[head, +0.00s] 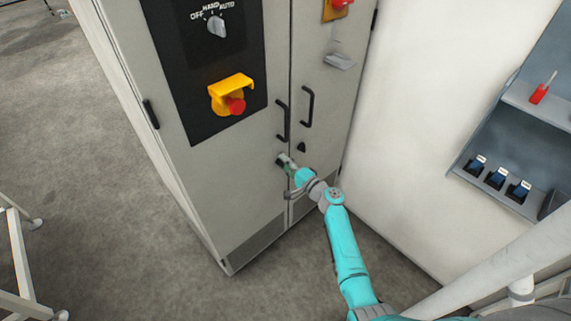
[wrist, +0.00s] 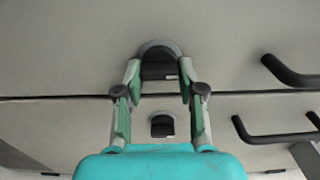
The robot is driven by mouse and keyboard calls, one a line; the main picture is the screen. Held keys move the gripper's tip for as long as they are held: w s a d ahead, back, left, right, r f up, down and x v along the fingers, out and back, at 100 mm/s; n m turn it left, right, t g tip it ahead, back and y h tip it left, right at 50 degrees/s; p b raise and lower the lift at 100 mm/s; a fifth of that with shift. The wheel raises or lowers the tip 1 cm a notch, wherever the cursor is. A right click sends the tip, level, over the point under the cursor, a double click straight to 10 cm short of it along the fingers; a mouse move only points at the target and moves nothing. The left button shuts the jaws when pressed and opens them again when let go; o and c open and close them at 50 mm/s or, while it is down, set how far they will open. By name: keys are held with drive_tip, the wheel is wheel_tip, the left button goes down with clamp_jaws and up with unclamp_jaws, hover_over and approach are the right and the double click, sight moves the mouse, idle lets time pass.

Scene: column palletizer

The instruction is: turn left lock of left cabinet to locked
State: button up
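The left cabinet (head: 190,130) is pale grey with two doors. In the wrist view, its left lock (wrist: 158,70) is a black knob on a round grey plate, above the door seam in the picture. My gripper (wrist: 159,72) has one finger on each side of this knob, with the tips close to its edges; a slim gap seems to show. In the head view my gripper (head: 284,162) reaches the left door below its handle and largely hides this lock. The right lock (head: 301,147) is a small black knob on the other door; it also shows in the wrist view (wrist: 162,126).
Black bar handles, left (head: 282,121) and right (head: 308,105), stand out above the locks. A yellow-shrouded red emergency button (head: 235,104) and a rotary switch (head: 216,26) are higher on the left door. Shelves (head: 520,130) stand at right. Grey floor is open at left.

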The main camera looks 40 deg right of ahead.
drive_tip(key=o, duration=0.3)
drive_tip(key=shift+o, duration=0.2)
drive_tip(key=shift+s, duration=0.1)
drive_tip(key=s, duration=1.1)
drive_tip(key=shift+s+d, duration=0.2)
drive_tip(key=shift+s, duration=0.2)
drive_tip(key=shift+a+f, duration=0.1)
